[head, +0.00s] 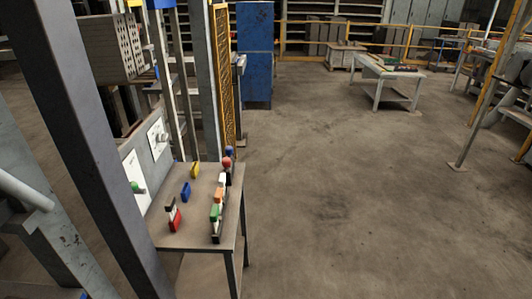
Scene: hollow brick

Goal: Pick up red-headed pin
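The red-headed pin (227,163) stands near the right edge of a small brown table (188,238) in the head view. Its round red head shows clearly, and a dark part shows below it. A blue-headed piece (229,151) is just behind it, very close in the picture; I cannot tell whether they touch. A white-topped piece (222,179) is just in front of it. My gripper is not in view.
Orange (219,194) and green (214,211) pieces continue the row toward the table's front. Yellow (194,169), blue (186,190) and red (174,220) blocks lie to the left. A dark post (95,150) rises at left. Floor (350,200) right of the table is clear.

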